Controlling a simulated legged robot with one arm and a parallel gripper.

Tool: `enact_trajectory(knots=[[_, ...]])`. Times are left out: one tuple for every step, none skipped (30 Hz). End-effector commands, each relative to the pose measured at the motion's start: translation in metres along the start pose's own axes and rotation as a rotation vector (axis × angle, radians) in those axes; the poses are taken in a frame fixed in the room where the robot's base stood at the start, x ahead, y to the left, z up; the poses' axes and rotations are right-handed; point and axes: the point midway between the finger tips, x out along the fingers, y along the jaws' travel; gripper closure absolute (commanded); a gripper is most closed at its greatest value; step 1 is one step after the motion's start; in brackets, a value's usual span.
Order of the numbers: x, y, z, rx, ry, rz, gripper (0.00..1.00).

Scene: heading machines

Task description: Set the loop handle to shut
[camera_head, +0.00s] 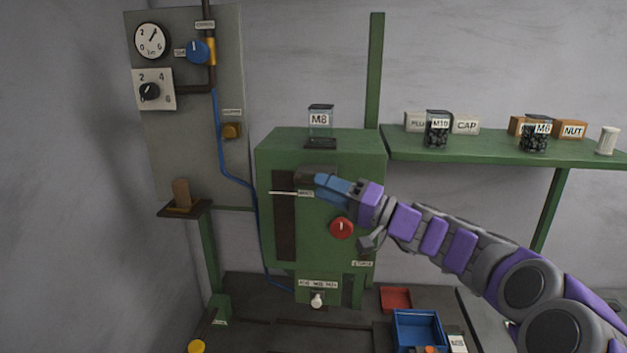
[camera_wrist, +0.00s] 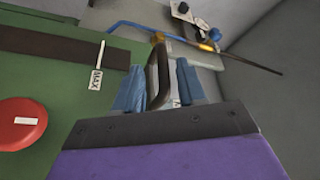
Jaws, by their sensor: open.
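The loop handle is a dark curved bar (camera_wrist: 158,70) in the middle of the wrist view, by the green machine's edge. In the head view a dark piece (camera_head: 310,173) at the upper front of the green machine (camera_head: 275,150) appears to be the same handle, partly behind my fingers. My gripper (camera_head: 324,182) is at the machine front. In the wrist view its blue fingers (camera_wrist: 160,86) are open, one on each side of the bar, with gaps visible. I cannot tell how deep the bar sits between them, nor which setting the handle is in.
A red knob (camera_head: 341,228) sits below my gripper, and a dark slot with a white pointer (camera_head: 284,193) to its left. A MAX label (camera_wrist: 96,80) is beside the pointer. A clear M8 container (camera_head: 320,122) stands on top. A green shelf (camera_head: 475,147) is at right.

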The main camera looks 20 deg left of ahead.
Motion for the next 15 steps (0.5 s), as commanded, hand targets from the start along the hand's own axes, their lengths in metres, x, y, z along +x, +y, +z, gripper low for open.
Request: enact_trajectory(knots=[[0.008, -0.001, 0.0, -0.001, -0.002, 0.0, 0.6], [0.012, -0.001, 0.0, -0.002, -0.002, 0.0, 0.6], [0.018, -0.001, -0.001, -0.002, -0.001, 0.0, 0.6], [0.02, -0.001, -0.001, -0.002, -0.001, 0.0, 0.6], [0.022, -0.001, -0.001, -0.001, -0.001, -0.001, 0.6], [0.025, -0.002, -0.002, -0.001, 0.001, -0.002, 0.6], [0.026, -0.002, -0.002, 0.0, 0.002, -0.003, 0.6], [0.027, -0.002, -0.003, 0.0, 0.002, -0.003, 0.6], [0.028, -0.002, -0.003, 0.0, 0.003, -0.004, 0.6], [0.029, -0.002, -0.003, 0.0, 0.003, -0.004, 0.6], [0.029, -0.003, -0.003, 0.0, 0.003, -0.004, 0.6], [0.03, -0.002, -0.003, 0.0, 0.003, -0.004, 0.6], [0.031, -0.002, -0.002, 0.0, 0.003, -0.004, 0.6], [0.032, -0.002, -0.002, 0.0, 0.002, -0.003, 0.6], [0.033, -0.001, -0.002, 0.001, 0.002, -0.003, 0.6]])
